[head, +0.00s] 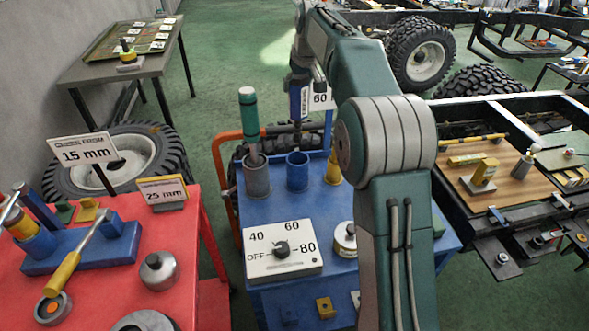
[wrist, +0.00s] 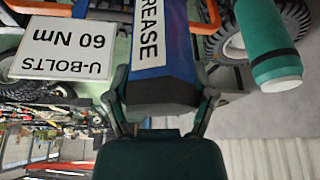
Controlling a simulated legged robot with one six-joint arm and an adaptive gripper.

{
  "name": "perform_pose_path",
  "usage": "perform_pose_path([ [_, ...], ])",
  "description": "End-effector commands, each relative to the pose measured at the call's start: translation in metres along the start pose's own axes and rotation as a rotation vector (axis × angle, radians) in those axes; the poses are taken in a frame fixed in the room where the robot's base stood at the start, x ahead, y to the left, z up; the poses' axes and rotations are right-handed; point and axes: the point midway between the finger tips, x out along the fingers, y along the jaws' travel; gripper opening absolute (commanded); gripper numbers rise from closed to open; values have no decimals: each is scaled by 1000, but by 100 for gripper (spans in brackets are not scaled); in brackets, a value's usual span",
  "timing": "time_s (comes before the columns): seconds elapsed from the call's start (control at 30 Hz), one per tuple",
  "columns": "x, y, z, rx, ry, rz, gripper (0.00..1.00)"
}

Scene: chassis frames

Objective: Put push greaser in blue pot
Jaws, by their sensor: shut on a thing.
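The push greaser, a blue tool with a white label (head: 298,104), hangs roughly upright in my gripper (head: 302,72). In the wrist view its blue body (wrist: 152,84) reads "GREASE" and sits between the two fingers (wrist: 165,95), which are shut on it. The blue pot (head: 297,175) stands on the blue table, below the greaser in the head view. The greaser appears above the pot's rim and apart from it; its lowest tip is hard to make out. My arm hides part of the table to the right.
A grey pot (head: 257,184) left of the blue one holds a green-handled tool (head: 248,118), which stands up tall. A yellow pot (head: 332,172) is on the right. A "60" sign (head: 320,98) rises behind. A dial box (head: 282,252) lies in front.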

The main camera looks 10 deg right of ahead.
Motion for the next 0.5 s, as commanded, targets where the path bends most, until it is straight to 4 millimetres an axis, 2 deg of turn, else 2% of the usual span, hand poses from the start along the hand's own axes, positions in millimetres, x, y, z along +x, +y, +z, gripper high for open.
perform_pose_path([
  [0.5,98,-2,41,0,-4,-1,10],
])
